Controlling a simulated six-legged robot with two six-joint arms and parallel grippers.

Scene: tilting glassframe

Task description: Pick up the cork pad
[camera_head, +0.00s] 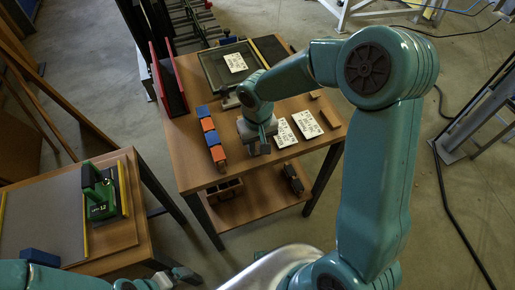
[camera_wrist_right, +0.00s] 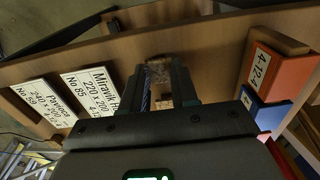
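A small speckled brown block that looks like the cork pad (camera_wrist_right: 158,71) lies on the wooden table, between the fingertips of my right gripper (camera_wrist_right: 160,80) in the right wrist view. The two dark fingers stand apart on either side of it, and I see no clear contact. In the head view my right gripper (camera_head: 259,147) points down at the table's front edge and hides the pad. My left gripper (camera_head: 178,275) is at the bottom left, away from the table, and its opening is too small to judge.
White label cards (camera_head: 307,124) lie right of the right gripper. A row of blue and orange blocks (camera_head: 210,138) stands to its left. A dark tray (camera_head: 218,70) and red panels (camera_head: 168,80) are farther back. A second table with a green tool (camera_head: 100,190) is at left.

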